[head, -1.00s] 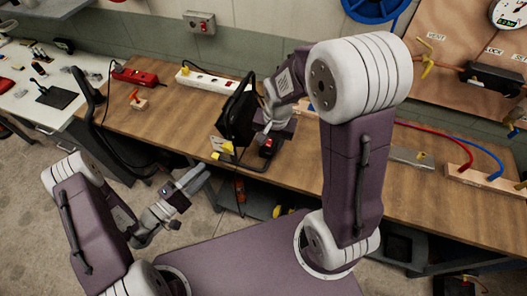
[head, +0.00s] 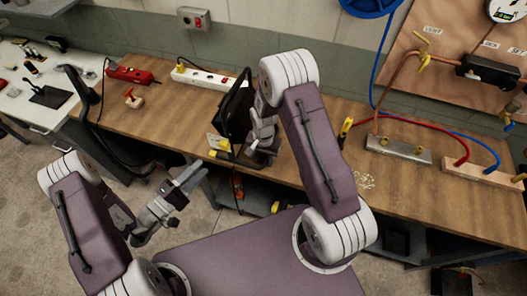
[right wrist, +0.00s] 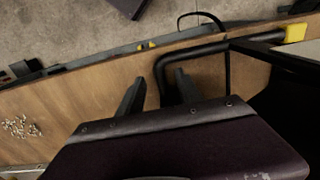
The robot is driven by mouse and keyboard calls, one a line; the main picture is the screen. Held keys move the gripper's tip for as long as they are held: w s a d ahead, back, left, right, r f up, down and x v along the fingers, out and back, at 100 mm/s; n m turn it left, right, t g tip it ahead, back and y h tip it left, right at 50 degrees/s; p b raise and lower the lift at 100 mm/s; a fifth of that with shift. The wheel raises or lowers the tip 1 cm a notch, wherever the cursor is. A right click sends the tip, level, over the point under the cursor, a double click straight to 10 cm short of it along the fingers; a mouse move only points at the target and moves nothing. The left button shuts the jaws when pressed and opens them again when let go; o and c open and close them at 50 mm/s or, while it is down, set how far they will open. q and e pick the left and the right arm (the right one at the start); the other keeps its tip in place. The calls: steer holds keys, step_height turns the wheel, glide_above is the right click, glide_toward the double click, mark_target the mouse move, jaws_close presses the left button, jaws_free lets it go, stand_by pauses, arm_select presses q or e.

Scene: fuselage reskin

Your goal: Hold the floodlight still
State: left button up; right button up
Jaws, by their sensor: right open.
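The black floodlight (head: 236,108) stands on the wooden bench in the head view, with yellow caps (head: 222,146) on its stand. My right gripper (head: 262,146) is low at the floodlight's right side, partly hidden by its own arm. In the right wrist view its two fingers (right wrist: 158,92) are apart. The black bent tube of the stand (right wrist: 195,49) runs down between them in the picture; I cannot tell whether it touches either finger. The dark floodlight body (right wrist: 302,95) is at the right edge. My left gripper (head: 192,184) hangs in front of the bench, empty, fingers apart.
A white power strip (head: 205,79) and a red tool (head: 132,75) lie at the back of the bench (head: 165,118). Small loose bits (head: 364,180) lie right of my right arm. A metal block (head: 398,150) and red and blue hoses are further right.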

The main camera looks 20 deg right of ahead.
steer(key=shift+f, duration=0.8)
jaws_close()
stand_by(0.9)
